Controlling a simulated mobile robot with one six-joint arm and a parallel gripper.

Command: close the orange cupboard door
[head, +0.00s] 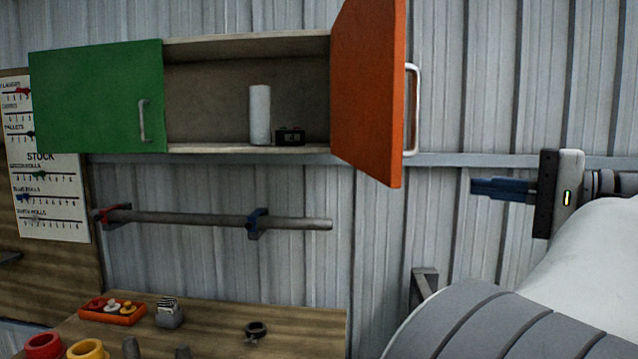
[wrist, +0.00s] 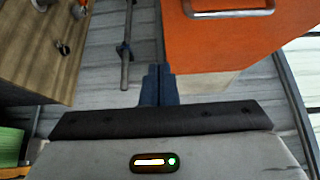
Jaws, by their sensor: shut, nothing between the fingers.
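The orange cupboard door (head: 370,90) stands open at the right end of the wall cupboard (head: 250,40), swung out from it. Its pale bar handle (head: 413,110) is on the door's right edge. In the wrist view the orange door (wrist: 225,45) fills the upper right, with its handle (wrist: 228,12) at the top edge. My gripper (head: 474,188) is to the right of the door and a little below its handle, apart from it in the head view. Its blue fingers (wrist: 158,70) are together and empty. In the wrist view they point toward the door's lower left corner.
The green door (head: 97,97) covers the cupboard's left part. A white roll (head: 260,115) and a small black box (head: 290,136) stand inside. A grey bar (head: 290,224) runs below. The workbench (head: 220,315) holds an orange tray (head: 112,312) and small items. Wall space around my gripper looks clear.

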